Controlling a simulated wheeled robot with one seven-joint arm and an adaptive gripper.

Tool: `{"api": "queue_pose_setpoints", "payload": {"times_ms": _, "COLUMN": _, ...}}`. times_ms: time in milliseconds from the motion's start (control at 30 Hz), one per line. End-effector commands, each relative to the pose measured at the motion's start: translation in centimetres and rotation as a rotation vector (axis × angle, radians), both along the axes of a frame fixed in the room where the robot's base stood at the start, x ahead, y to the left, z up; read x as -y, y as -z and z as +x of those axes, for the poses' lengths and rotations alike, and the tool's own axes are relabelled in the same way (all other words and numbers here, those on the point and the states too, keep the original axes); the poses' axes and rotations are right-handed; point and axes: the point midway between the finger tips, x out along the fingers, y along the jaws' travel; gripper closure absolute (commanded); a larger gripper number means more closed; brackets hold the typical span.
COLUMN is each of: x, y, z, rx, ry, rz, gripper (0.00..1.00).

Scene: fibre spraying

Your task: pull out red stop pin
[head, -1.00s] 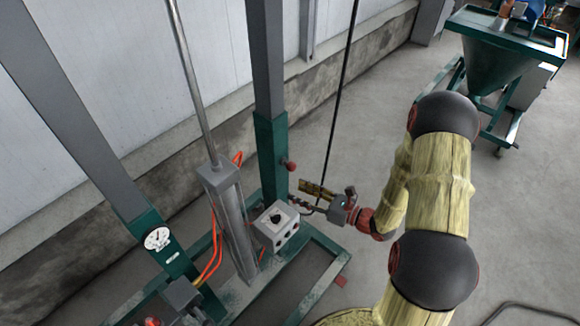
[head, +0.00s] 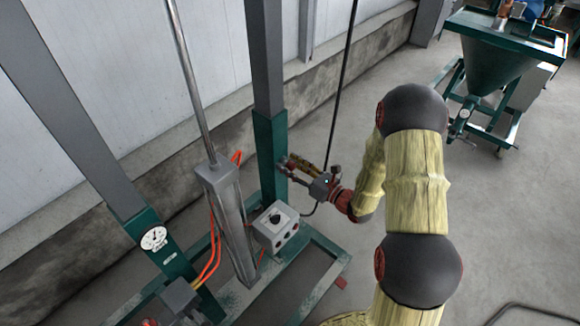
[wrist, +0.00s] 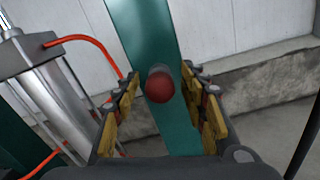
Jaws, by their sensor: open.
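The red stop pin (wrist: 159,86) shows in the wrist view as a round red knob on the front of the green post sleeve (wrist: 143,35). My gripper (head: 293,167) is open in front of the sleeve. In the wrist view, its two fingers with yellow pads stand to the left and right of the knob, with gaps on both sides. The knob sits near the fingertips, roughly midway between them. In the head view, my gripper covers most or all of the pin.
A grey control box (head: 275,226) sits on the green base frame just below my gripper. A grey cylinder (head: 226,225) with orange hoses stands left of the post. A black cable (head: 341,90) hangs close by. A green hopper (head: 505,62) stands at the back right.

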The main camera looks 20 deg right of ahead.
Motion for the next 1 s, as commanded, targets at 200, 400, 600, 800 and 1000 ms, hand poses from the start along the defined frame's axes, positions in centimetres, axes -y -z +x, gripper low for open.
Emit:
{"api": "queue_pose_setpoints", "payload": {"times_ms": 200, "x": -0.02, "y": -0.03, "z": 0.06, "rx": 0.0, "ry": 0.0, "rz": 0.0, "gripper": 0.57}}
{"api": "queue_pose_setpoints", "payload": {"times_ms": 400, "x": -0.01, "y": -0.04, "z": 0.05, "rx": 0.0, "ry": 0.0, "rz": 0.0, "gripper": 0.67}}
{"api": "queue_pose_setpoints", "payload": {"times_ms": 600, "x": -0.01, "y": -0.03, "z": 0.04, "rx": 0.0, "ry": 0.0, "rz": 0.0, "gripper": 0.78}}
{"api": "queue_pose_setpoints", "payload": {"times_ms": 800, "x": -0.01, "y": -0.03, "z": 0.04, "rx": 0.001, "ry": 0.0, "rz": -0.001, "gripper": 0.89}}
{"api": "queue_pose_setpoints", "payload": {"times_ms": 1000, "x": -0.01, "y": -0.03, "z": 0.04, "rx": 0.001, "ry": 0.0, "rz": -0.001, "gripper": 1.0}}
